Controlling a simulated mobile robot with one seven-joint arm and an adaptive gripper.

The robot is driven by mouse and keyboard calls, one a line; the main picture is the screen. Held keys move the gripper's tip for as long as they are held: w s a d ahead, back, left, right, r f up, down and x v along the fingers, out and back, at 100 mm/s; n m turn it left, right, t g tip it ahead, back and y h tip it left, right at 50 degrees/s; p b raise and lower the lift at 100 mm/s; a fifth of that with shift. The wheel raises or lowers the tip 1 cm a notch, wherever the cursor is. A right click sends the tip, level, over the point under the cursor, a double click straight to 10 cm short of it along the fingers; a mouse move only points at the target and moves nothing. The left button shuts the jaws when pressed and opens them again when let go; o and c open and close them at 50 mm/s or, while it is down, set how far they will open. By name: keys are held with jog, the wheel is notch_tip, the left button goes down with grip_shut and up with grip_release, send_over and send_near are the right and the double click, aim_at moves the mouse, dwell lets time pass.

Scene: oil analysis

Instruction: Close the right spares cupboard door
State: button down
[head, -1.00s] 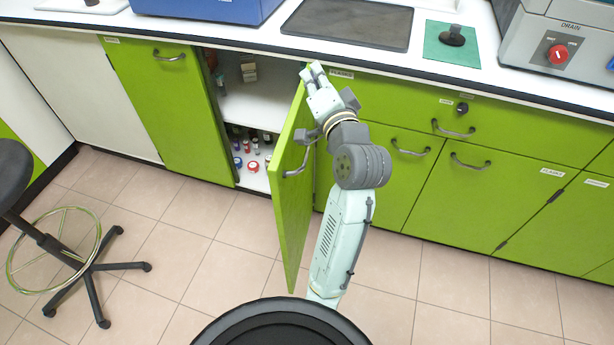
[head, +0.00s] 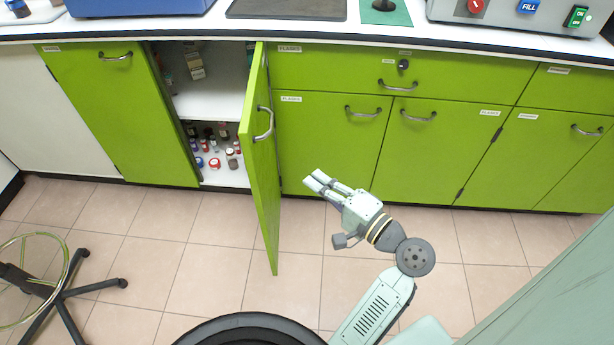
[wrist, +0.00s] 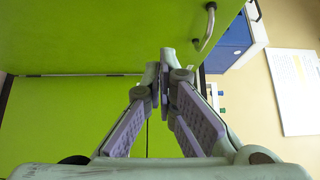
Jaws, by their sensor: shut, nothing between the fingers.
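The right spares cupboard door (head: 261,165) is green with a curved metal handle (head: 264,124). It stands swung open, sticking out from the cupboard front toward me, hinged on its right side. The open cupboard (head: 212,100) shows white shelves with bottles and small containers. My gripper (head: 315,181) is to the right of the door, in front of the green cabinets, apart from the door and empty. In the wrist view my gripper (wrist: 166,72) has its fingers together, with green panels and a metal handle (wrist: 205,27) beyond.
The left cupboard door (head: 120,115) is shut. A stool (head: 45,285) stands on the floor at the left. The white worktop (head: 210,31) above carries a blue box and a grey device (head: 530,15). Tiled floor (head: 225,250) in front of the door is clear.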

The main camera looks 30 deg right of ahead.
jog(key=p, duration=0.2)
send_near(259, 153)
jog(key=w+d, duration=0.2)
jog(key=shift+w+a+r, duration=0.1)
jog(key=shift+w+a, duration=0.5)
jog(key=shift+a, duration=0.2)
jog(key=shift+w+a, duration=0.65)
jog(key=shift+a, duration=0.2)
jog(key=shift+a+p, duration=0.15)
jog(key=shift+p, duration=0.15)
